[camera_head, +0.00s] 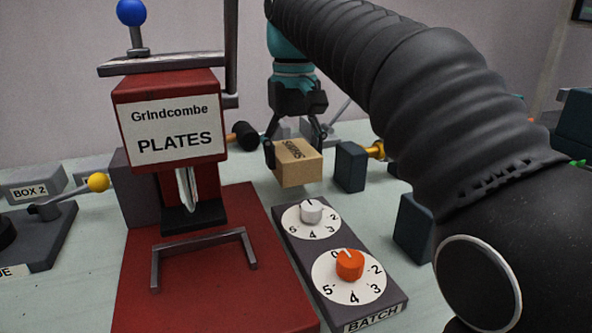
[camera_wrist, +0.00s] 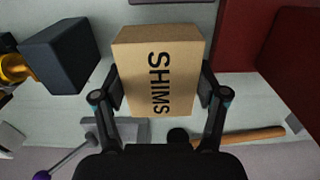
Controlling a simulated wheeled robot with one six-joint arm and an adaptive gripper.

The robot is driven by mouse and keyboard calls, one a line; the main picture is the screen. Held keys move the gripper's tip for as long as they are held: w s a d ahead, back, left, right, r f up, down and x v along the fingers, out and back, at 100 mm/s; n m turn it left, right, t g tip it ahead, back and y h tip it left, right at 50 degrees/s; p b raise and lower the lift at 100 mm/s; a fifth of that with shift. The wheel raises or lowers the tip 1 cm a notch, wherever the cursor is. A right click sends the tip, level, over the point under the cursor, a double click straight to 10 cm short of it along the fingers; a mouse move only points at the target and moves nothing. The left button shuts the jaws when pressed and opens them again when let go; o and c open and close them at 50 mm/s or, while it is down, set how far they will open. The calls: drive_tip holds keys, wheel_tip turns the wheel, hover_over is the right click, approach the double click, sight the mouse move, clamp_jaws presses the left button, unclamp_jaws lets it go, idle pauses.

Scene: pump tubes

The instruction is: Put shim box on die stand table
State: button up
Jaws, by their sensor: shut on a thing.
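The shim box is a small tan carton marked "SHIMS" (camera_head: 298,167), held above the pale table behind the dial panel. In the wrist view the box (camera_wrist: 150,60) sits between the two fingers with its lettered face toward the camera. My gripper (camera_head: 296,142) is shut on the box, one finger on each side; the fingers also show in the wrist view (camera_wrist: 160,95). The box hangs slightly tilted in the head view. No surface in view is labelled as the die stand table.
A red press marked "PLATES" (camera_head: 172,130) stands left on a red base (camera_head: 200,285). A dial panel (camera_head: 331,258) with white and orange knobs lies in front. Dark blocks (camera_head: 350,167) stand right of the box. My arm covers the right side.

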drive_tip(key=shift+f, duration=1.75)
drive_tip(key=shift+f, duration=0.1)
drive_tip(key=o, duration=1.4)
drive_tip(key=shift+c, duration=0.2)
